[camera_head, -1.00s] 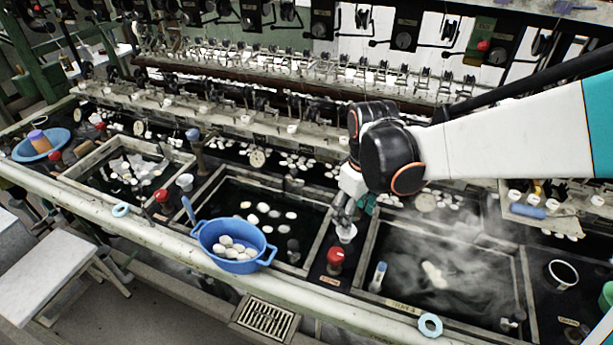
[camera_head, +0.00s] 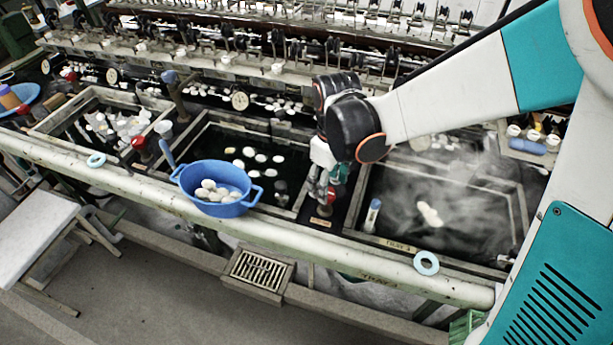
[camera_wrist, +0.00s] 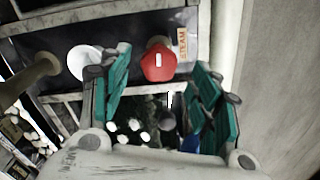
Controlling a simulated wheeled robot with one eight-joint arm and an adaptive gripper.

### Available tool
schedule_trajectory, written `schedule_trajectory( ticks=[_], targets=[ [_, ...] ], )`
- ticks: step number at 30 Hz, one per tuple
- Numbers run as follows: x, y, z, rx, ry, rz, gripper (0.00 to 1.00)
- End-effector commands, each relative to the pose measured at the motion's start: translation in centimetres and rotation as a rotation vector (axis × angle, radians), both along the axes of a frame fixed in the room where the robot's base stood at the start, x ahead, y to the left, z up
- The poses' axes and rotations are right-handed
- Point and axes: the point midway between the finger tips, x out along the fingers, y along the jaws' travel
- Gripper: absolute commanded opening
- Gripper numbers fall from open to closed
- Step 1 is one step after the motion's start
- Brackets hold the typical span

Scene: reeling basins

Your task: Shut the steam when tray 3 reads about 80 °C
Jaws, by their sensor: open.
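Tray 3 (camera_head: 398,246) is the steaming dark basin on the right, with pale cocoons in its water. A thermometer-like tube (camera_head: 372,215) stands at its left front corner; I cannot read it. The red steam knob (camera_head: 331,193) sits on the dark strip left of tray 3, partly hidden by my gripper (camera_head: 320,198). In the wrist view the knob (camera_wrist: 158,64) shows a white mark, beside a STEAM label (camera_wrist: 182,43). My gripper (camera_wrist: 163,74) is open there, its teal-padded fingers on either side of the knob in the picture. I cannot tell whether they touch it.
A blue colander (camera_head: 215,205) with cocoons rests at the front rail, left of my gripper. Another red knob (camera_head: 139,143) stands farther left. A white cup (camera_wrist: 84,62) is close to one finger. A pale blue ring (camera_head: 426,263) lies on the rail.

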Motion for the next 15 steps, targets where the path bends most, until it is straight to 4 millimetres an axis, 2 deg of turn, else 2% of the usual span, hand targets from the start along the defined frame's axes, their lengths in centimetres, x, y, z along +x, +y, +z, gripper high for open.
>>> schedule_trajectory(
  ticks=[1, 6, 15],
  targets=[
    [0.0, 0.0, -1.1, 0.0, 0.0, 0.0, 0.57],
    [0.0, 0.0, -2.8, 0.0, 0.0, -0.001, 0.57],
    [0.0, -0.1, -3.5, 0.0, 0.0, -0.001, 0.57]
  ],
)
